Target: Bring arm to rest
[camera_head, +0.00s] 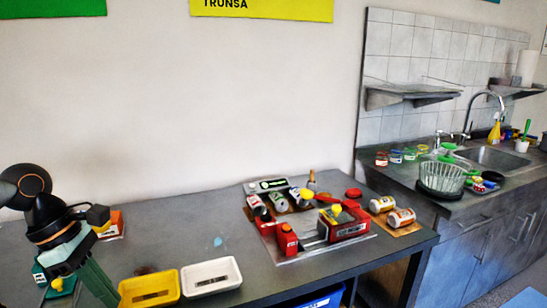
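My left arm comes in at the left edge, with dark round joints and a teal-green end part. My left gripper (82,262) is at the lower left, over the table's left end and left of the yellow tray. Its fingertips cannot be made out clearly, so I cannot tell whether it is open or shut or holds anything. My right arm and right gripper are not in view.
The dark table (300,282) carries a yellow tray (135,299), a white tray (212,286) and an orange-white box (117,233). Cans and red containers crowd a board (337,252) at right.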

